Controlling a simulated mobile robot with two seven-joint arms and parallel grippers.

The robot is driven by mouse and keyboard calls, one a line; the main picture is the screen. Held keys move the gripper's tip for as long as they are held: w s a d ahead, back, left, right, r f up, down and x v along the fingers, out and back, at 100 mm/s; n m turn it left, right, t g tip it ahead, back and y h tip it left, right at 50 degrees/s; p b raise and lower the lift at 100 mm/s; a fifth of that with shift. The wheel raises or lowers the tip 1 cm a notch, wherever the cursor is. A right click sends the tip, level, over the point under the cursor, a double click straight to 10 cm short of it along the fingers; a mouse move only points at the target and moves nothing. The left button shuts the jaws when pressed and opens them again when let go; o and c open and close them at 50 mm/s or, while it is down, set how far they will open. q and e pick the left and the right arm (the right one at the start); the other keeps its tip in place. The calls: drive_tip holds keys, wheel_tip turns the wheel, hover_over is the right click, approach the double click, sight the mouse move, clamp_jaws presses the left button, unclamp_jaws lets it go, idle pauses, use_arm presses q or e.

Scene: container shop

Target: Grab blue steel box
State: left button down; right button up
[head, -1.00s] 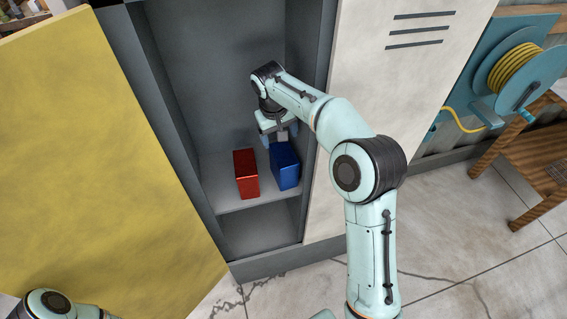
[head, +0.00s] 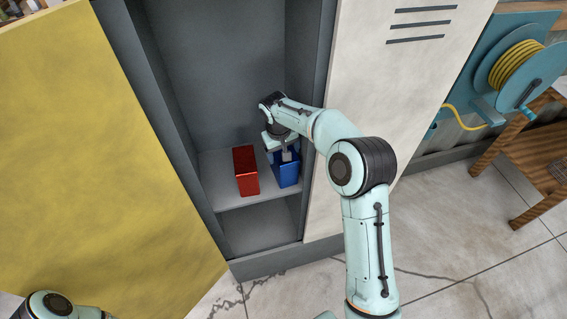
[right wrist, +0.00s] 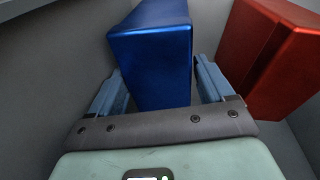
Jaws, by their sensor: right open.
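The blue steel box (head: 288,176) stands upright on the locker shelf, beside a red box (head: 246,170) to its left. My right gripper (head: 286,156) is at the top of the blue box, covering part of it. In the right wrist view, the blue box (right wrist: 154,62) reaches between the two open fingers of the gripper (right wrist: 165,90), with one finger on each side. I cannot tell whether either finger touches it. The red box (right wrist: 275,55) is beyond the right-hand finger there. My left gripper is outside the views; only part of my left arm shows at the lower left.
The shelf (head: 262,198) is inside an open grey locker with side walls close around the boxes. A yellow door (head: 90,150) stands open at left; a white closed door (head: 385,80) is at right. A hose reel (head: 520,72) and wooden stool (head: 535,150) are farther right.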

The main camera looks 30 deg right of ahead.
clamp_jaws()
drive_tip(key=shift+r, duration=0.1)
